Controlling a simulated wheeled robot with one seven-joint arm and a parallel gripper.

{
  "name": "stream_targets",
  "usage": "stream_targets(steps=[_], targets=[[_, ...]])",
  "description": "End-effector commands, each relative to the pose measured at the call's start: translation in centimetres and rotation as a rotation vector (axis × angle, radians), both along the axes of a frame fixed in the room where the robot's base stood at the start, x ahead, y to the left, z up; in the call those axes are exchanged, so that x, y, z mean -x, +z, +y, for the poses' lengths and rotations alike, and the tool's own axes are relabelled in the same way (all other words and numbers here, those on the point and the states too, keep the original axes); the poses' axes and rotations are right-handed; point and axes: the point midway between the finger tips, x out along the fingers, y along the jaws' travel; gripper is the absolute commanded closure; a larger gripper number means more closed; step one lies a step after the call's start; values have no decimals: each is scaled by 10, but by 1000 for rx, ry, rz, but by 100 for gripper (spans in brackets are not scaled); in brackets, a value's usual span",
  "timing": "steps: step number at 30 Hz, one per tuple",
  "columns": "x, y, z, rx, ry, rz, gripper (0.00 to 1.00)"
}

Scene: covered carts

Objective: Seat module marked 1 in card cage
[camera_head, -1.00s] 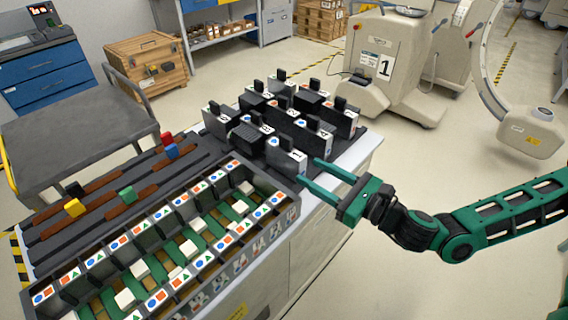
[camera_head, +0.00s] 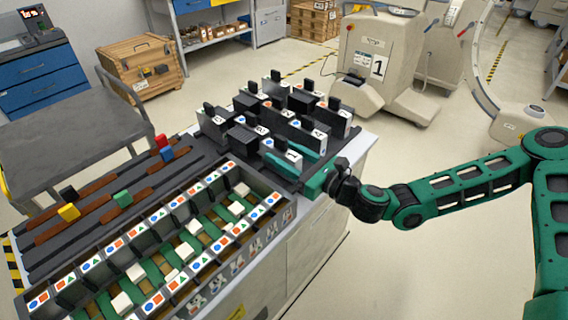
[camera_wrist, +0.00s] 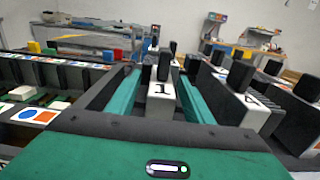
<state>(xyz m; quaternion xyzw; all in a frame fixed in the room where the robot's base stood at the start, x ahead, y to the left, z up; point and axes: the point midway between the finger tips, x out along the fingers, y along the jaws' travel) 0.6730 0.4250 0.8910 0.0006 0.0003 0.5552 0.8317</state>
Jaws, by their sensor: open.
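The module marked 1 (camera_head: 291,156) stands at the near right end of a dark rack of modules on the cart. In the wrist view, module 1 (camera_wrist: 162,100) is pale in front with a dark block on top, and it sits between the two green fingers. My gripper (camera_head: 297,152) is open, with one finger on each side of this module; I cannot tell whether they touch it. The card cage is likely the dark holder (camera_head: 215,135) around the modules, which are hidden in part by each other.
A long bin tray (camera_head: 150,262) with white blocks and picture labels lies in front. Dark rails with coloured blocks, including a yellow block (camera_head: 68,212), lie to the left. A module marked 4 (camera_wrist: 250,98) stands close on the right.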

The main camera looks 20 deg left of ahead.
Motion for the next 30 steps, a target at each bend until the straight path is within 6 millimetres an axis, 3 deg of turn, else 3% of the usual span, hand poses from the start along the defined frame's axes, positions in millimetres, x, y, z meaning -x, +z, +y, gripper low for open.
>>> stream_targets(steps=[3,11,17,30], targets=[[-4,0,10,2,0,-1,53],[-5,0,11,1,0,0,53],[-5,0,11,1,0,0,99],[-5,7,12,-1,1,-3,100]])
